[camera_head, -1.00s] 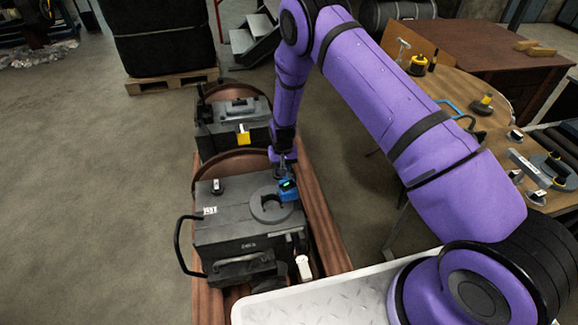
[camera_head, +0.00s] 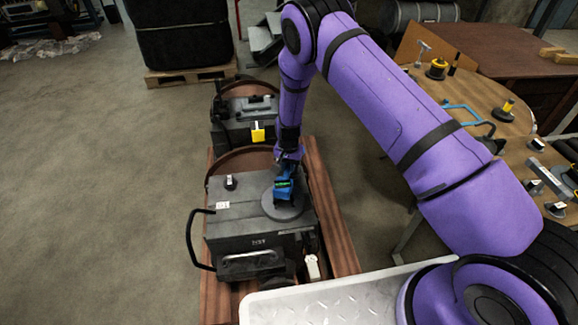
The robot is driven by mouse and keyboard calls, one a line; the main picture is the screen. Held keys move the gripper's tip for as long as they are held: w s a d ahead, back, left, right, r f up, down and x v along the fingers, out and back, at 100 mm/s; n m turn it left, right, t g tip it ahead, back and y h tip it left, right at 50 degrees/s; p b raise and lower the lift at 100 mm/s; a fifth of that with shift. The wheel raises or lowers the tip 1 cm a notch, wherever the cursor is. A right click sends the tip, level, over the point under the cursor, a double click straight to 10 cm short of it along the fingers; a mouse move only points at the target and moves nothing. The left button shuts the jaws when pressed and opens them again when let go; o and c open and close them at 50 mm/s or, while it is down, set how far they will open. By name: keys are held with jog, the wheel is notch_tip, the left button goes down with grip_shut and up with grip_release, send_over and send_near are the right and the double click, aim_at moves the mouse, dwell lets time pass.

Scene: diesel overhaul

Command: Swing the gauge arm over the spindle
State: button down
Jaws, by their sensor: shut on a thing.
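The blue gauge arm (camera_head: 285,187) with a small green display lies over the round grey disc (camera_head: 272,209) on top of the near dark engine block (camera_head: 240,229). The spindle cannot be made out; the gauge arm and my gripper cover that area. My gripper (camera_head: 288,165) is at the end of my purple arm and points down. It is shut on the far end of the gauge arm. Its fingers are small and partly hidden.
A second dark block with a yellow tag (camera_head: 258,134) stands behind. A black handle (camera_head: 194,240) sticks out at the block's left. A round wooden table (camera_head: 480,92) with tools stands right. A white tread plate (camera_head: 330,298) lies in front. The left floor is clear.

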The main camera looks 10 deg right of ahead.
aim_at(288, 166)
jog(key=shift+a, duration=0.15)
jog(key=c, duration=1)
grip_release()
jog(key=shift+r, duration=0.1)
notch_tip(288, 166, up, 11)
